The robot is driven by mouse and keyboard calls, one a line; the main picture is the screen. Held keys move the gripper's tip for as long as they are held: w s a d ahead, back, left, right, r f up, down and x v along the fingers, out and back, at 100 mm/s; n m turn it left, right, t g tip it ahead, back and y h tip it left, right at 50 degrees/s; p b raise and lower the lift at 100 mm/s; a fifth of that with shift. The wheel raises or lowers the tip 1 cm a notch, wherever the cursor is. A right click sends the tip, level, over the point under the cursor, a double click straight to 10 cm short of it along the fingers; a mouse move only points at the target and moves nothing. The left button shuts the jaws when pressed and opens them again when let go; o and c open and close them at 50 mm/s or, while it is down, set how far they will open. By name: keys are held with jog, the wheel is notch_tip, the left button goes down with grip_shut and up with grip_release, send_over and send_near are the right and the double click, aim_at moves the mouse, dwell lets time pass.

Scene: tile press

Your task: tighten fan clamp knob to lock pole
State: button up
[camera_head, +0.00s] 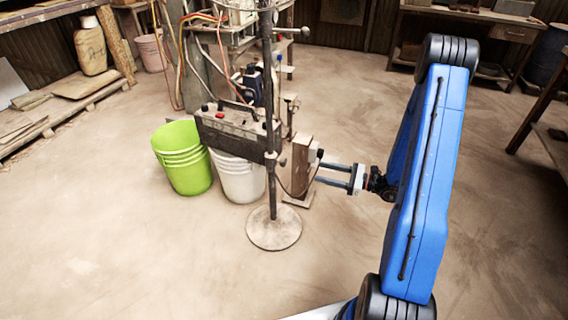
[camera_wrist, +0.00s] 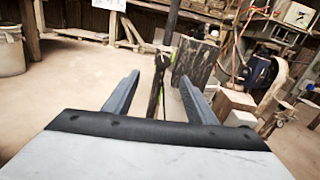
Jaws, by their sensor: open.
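A dark upright pole (camera_head: 267,60) stands on a round base (camera_head: 273,230) in the head view. A small dark knob (camera_head: 320,154) shows beside a wooden block (camera_head: 301,165), just right of the pole. Another knob (camera_head: 305,31) is higher, on a bar beside the pole. I cannot tell for sure which is the fan clamp knob. My gripper (camera_head: 318,172) points left, its open fingertips close to the block. In the wrist view my gripper (camera_wrist: 159,78) is open, with a thin dark upright part between the fingers in the picture; contact cannot be told.
A grey control box (camera_head: 235,132) with a red button is beside the pole. Cables hang at the back. A low pallet (camera_head: 70,105) is at left. The floor in front is clear.

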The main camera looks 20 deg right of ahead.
aim_at(285, 162)
jog(key=shift+t, duration=0.3)
jog(key=x, duration=1.1)
jog(key=f+x, duration=0.1)
jog(key=x, duration=0.5)
jog(key=shift+w+d+f, duration=0.1)
jog(key=shift+w+d, duration=0.1)
jog(key=shift+w, duration=0.15)
